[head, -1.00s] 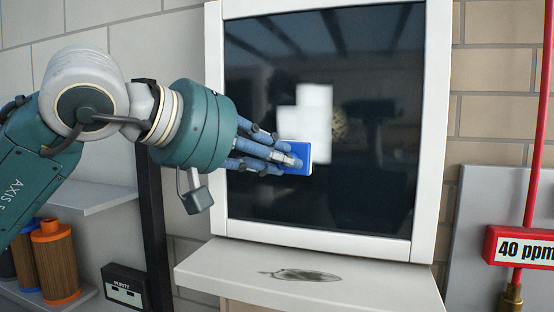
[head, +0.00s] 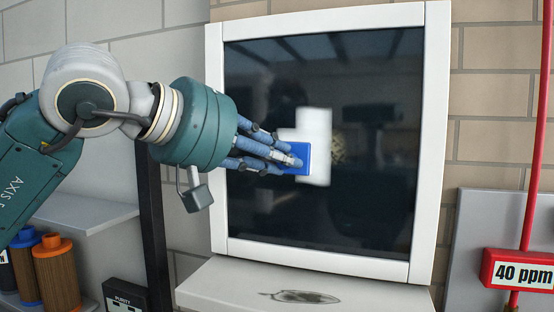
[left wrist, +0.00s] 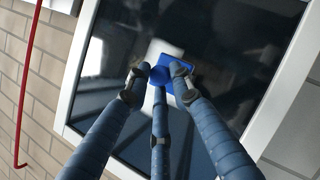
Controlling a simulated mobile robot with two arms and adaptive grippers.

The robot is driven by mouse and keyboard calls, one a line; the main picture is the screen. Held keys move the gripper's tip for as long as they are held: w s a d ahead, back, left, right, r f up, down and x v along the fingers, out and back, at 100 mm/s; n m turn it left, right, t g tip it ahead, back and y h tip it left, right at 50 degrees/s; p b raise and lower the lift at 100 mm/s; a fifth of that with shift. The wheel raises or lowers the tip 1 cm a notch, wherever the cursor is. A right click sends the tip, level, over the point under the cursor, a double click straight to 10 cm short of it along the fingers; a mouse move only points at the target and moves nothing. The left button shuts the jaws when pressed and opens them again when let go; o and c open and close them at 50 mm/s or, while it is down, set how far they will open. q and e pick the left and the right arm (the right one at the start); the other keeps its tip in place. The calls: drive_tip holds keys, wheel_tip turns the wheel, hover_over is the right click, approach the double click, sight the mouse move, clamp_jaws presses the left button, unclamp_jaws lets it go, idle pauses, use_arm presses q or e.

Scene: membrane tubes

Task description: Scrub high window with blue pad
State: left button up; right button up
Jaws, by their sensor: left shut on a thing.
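The window (head: 370,200) is a dark, glossy pane in a white frame (head: 433,140), upright on the wall. A bright white patch (head: 316,125) with stepped edges shows on the glass near its middle. My left gripper (head: 291,160) has its blue-wrapped fingers shut on the blue pad (head: 302,152), in front of the patch's lower left part. In the left wrist view the pad (left wrist: 184,60) sits between the fingertips against the dark glass. I cannot tell whether it touches the pane. My right gripper is not in view.
A white sill (head: 220,285) with a dark oval mark (head: 300,297) juts out below the window. A red pipe with a "40 ppm" sign (head: 522,270) stands at right. A dark post (head: 152,230) stands nearby.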

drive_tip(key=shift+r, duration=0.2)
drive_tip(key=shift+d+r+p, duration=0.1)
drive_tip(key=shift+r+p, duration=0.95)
drive_tip(key=shift+p, duration=0.1)
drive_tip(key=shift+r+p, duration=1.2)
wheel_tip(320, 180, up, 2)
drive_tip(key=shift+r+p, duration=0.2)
drive_tip(key=shift+p, duration=0.95)
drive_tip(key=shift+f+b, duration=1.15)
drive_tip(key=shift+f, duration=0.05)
